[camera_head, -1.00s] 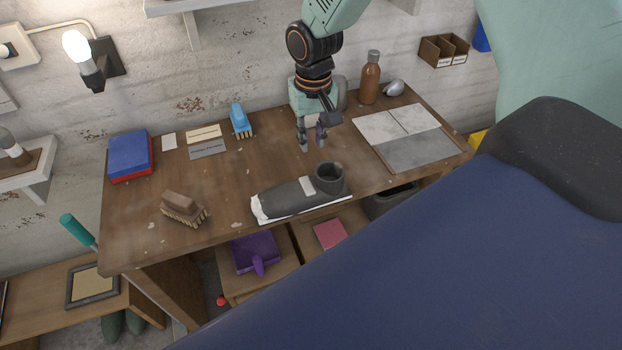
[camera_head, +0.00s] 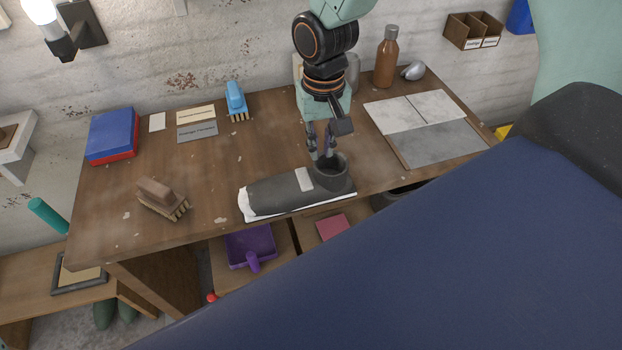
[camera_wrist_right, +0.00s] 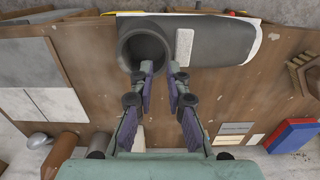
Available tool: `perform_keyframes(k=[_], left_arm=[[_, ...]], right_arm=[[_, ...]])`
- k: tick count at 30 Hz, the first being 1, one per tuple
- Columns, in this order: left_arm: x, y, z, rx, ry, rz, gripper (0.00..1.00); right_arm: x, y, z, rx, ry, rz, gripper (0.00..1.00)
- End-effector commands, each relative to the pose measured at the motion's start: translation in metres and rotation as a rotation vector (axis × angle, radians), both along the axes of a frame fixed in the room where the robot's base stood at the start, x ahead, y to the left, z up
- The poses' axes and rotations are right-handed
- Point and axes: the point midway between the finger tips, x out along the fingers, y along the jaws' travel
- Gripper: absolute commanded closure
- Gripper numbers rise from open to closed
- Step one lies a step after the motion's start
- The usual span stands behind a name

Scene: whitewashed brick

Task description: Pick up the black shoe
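The black shoe (camera_head: 275,193) lies along the front edge of the wooden table, its round collar opening at the right and its pale toe end at the left. It also shows at the top of the right wrist view (camera_wrist_right: 221,38). My right gripper (camera_head: 320,157) is open and empty, pointing down just behind the collar. In the wrist view its two fingertips (camera_wrist_right: 160,70) are apart; the left one overlaps the collar's lower rim and the right one is beside it. I cannot tell whether either touches the shoe. My left gripper is not in view.
A brush (camera_head: 160,199) stands left of the shoe. A blue brush (camera_head: 236,101), blue-and-red box (camera_head: 112,134), brown bottle (camera_head: 386,60) and grey tiles (camera_head: 438,142) sit farther back. The middle of the table is clear. A purple dustpan (camera_head: 249,246) is below.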

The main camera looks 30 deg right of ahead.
Motion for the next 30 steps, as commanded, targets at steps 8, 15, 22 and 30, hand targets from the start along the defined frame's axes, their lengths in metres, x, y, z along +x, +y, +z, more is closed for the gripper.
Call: perform_keyframes(k=[8, 15, 22, 30], left_arm=[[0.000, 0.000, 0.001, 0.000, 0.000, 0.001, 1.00], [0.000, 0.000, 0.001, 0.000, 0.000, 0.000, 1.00], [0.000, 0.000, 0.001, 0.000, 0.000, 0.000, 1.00], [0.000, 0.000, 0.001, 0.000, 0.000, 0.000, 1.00]], right_arm=[[-0.001, 0.005, -0.034, -0.001, 0.005, 0.002, 0.85], [0.001, 0.004, -0.062, 0.000, 0.002, 0.002, 0.85], [0.003, 0.002, -0.064, 0.000, 0.000, 0.003, 0.85], [0.003, 0.001, -0.064, 0.000, 0.000, 0.002, 1.00]])
